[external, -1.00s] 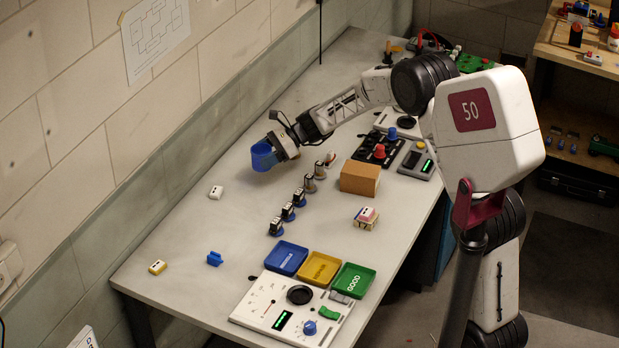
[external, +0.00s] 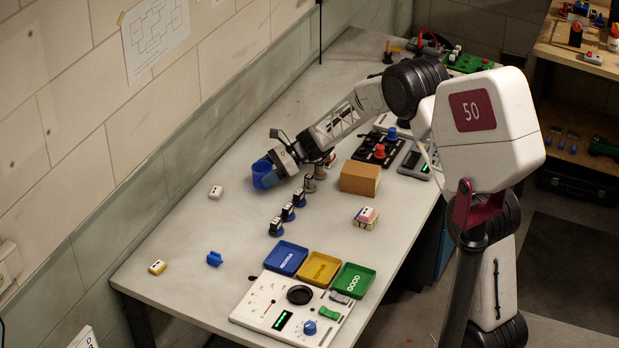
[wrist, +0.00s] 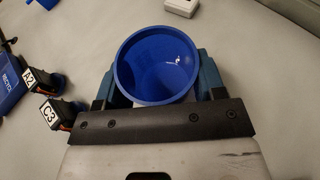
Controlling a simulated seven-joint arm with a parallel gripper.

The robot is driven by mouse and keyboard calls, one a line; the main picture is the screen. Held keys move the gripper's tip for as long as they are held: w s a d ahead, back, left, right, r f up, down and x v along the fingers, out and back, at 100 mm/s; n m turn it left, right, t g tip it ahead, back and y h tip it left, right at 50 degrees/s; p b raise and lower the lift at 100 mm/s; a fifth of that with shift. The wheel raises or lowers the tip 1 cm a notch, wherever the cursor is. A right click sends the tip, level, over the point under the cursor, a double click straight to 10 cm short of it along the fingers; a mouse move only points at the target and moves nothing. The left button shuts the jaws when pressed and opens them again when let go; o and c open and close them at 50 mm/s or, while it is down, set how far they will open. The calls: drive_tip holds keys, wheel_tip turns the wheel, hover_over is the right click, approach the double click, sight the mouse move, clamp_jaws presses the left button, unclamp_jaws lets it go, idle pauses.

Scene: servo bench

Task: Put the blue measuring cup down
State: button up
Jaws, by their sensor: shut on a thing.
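The blue measuring cup (external: 262,174) is at the far left part of the bench, near the wall. My gripper (external: 270,168) is shut on it. In the wrist view the cup (wrist: 155,62) sits between my two fingers, its round mouth facing the camera and its inside empty. In the external view the cup looks upright and at or very near the bench top; I cannot tell whether its base touches. My fingers hide part of its side.
Several small servos (external: 288,212) stand in a row right of the cup. A white block (external: 215,192) lies to its left. A cardboard box (external: 360,178), blue tray (external: 287,258), yellow tray (external: 319,268) and green tray (external: 353,280) are further off. Bench left of the cup is mostly clear.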

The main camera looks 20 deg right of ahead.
drive_tip(key=shift+f, duration=1.2)
drive_tip(key=shift+f, duration=0.15)
drive_tip(key=o, duration=0.9)
drive_tip(key=shift+d+r, duration=0.1)
drive_tip(key=shift+r, duration=0.1)
drive_tip(key=v, duration=1.1)
drive_tip(key=shift+d+r, duration=0.2)
drive_tip(key=shift+d, duration=0.1)
